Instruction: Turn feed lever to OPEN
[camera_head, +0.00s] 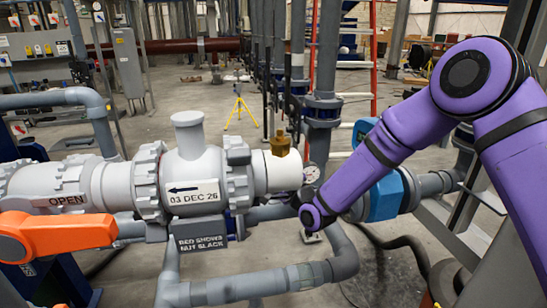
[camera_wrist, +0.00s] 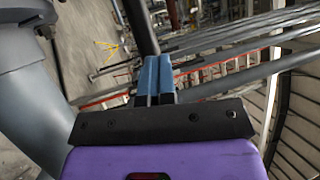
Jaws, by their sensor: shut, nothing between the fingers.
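An orange lever (camera_head: 55,235) lies nearly level at the lower left in the head view, just below an OPEN plate (camera_head: 65,201) on a white pipe body. I cannot tell for certain that it is the feed lever. My gripper (camera_wrist: 153,64) shows in the wrist view with its two blue fingers shut together and empty. A dark rod (camera_wrist: 140,25) shows just beyond the fingertips; I cannot tell whether they touch. In the head view my purple arm comes in from the right and ends near a round gauge (camera_head: 311,173). My fingers are not clear there.
A white pipe body with an arrow plate (camera_head: 193,192) fills the left centre. A brass fitting (camera_head: 280,143) sits on its right end. A blue valve body (camera_head: 385,199) stands behind my arm. Grey pipes (camera_head: 255,285) cross the front. Open floor lies behind, around a yellow stand (camera_head: 240,108).

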